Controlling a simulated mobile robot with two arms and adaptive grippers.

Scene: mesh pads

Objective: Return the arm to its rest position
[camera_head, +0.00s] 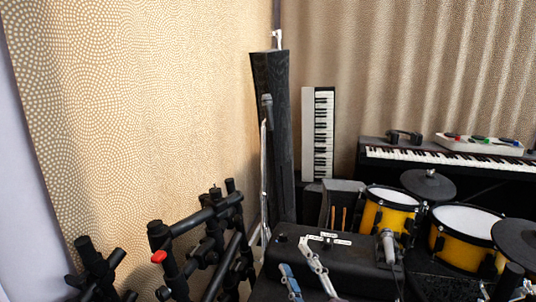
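The task names only the arm, with no other object. What looks like my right gripper (295,258) shows at the bottom middle, cut off by the lower edge. Its two pale grey finger pieces stand apart with nothing held between them. They overlap a black case (358,277) in the picture; I cannot tell whether they touch it. My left gripper is not in view.
Black tubular stands (208,215) with a red knob rise at lower left. A microphone (388,247), yellow drums (390,213) and dark cymbals (428,185) crowd the right. A keyboard (440,157) stands behind; another leans upright near the curtain (150,110).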

